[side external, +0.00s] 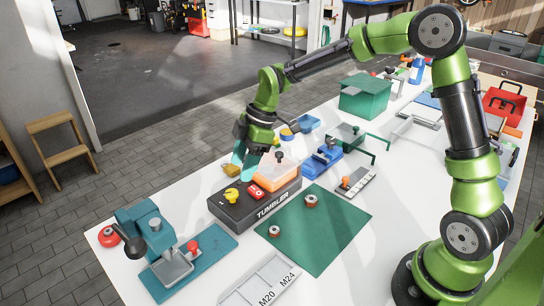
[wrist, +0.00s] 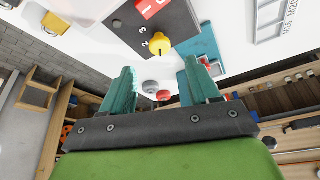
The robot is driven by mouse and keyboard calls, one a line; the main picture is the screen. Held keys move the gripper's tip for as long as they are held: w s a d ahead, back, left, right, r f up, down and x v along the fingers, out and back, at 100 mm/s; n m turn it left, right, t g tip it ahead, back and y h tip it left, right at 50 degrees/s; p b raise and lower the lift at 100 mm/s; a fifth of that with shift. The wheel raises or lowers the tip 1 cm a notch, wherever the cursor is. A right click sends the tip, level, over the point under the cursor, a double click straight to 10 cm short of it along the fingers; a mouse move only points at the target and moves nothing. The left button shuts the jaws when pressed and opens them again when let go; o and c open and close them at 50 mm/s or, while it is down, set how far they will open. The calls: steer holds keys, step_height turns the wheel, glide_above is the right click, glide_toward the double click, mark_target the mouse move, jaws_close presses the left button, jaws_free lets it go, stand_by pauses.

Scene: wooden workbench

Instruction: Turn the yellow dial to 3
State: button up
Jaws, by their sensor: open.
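The yellow dial (side external: 232,195) sits on top of the dark box marked TUMBLER (side external: 262,210), near its left end. In the wrist view the yellow dial (wrist: 160,44) is beyond the fingertips, with small numbers beside it on the dark panel (wrist: 181,22). I cannot tell which number it points at. A red switch (side external: 255,191) sits beside the dial and also shows in the wrist view (wrist: 152,6). My gripper (side external: 244,168) is open and empty, above the box and apart from the dial. Its two teal fingers (wrist: 162,76) stand wide apart in the wrist view.
A teal press (side external: 155,245) stands left of the box. An orange bin (side external: 277,172) and blue vise (side external: 322,160) are behind it to the right. A green mat (side external: 320,242) with two round parts lies in front. A labelled tray (side external: 247,290) is at the bench's front.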

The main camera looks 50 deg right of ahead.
mark_target(232, 192)
steer(key=x, duration=0.7)
steer(key=c, duration=1)
steer(key=shift+c, duration=0.2)
